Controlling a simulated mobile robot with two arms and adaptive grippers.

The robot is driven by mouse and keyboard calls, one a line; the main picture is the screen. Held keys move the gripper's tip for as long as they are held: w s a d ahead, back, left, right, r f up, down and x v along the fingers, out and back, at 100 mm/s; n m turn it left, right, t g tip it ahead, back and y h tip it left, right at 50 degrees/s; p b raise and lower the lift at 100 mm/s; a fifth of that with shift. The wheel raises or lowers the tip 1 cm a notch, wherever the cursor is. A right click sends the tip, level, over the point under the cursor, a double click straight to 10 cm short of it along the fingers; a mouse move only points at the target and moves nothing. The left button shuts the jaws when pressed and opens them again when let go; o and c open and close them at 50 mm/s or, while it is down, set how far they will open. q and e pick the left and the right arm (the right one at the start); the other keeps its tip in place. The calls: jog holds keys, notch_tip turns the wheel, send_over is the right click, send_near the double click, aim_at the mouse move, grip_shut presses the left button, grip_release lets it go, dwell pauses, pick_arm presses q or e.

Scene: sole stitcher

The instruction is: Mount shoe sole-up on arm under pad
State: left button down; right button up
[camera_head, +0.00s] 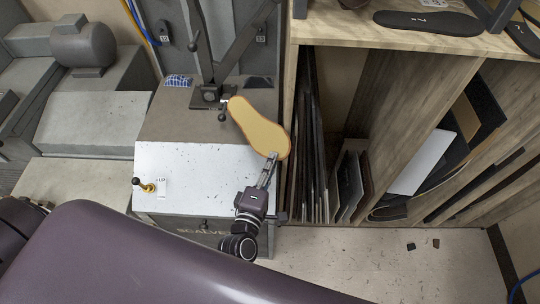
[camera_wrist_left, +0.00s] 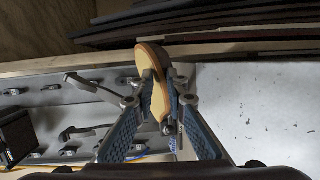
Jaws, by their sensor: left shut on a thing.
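The shoe shows as a tan, sole-shaped surface (camera_head: 262,128), facing up in the head view, above the right edge of the machine's top. My left gripper (camera_head: 270,168) is shut on its near end. In the left wrist view the shoe (camera_wrist_left: 152,70) is between the two blue-lined fingers (camera_wrist_left: 158,104), with its tan sole and pale edge showing. The machine's dark metal arm and linkage (camera_head: 210,88) stand just left of the shoe's far end. I cannot tell whether the shoe touches them, or make out the pad clearly. My right gripper is not in view.
The stitcher's white top plate (camera_head: 190,175) has a brass-based knob (camera_head: 148,186) at its left. A wooden shelf (camera_head: 415,45) with upright sheets stands close on the right. Dark soles (camera_head: 430,21) lie on top of it. A grey motor (camera_head: 85,47) sits at the back left.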

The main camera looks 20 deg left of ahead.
pick_arm(q)
jog(key=s, duration=0.1)
jog(key=s+r+p, duration=0.1)
jog(key=s, duration=0.1)
jog(key=s+d+r+p, duration=0.1)
jog(key=s, duration=0.1)
dwell(0.4)
jog(key=shift+f, duration=0.1)
dwell(1.2)
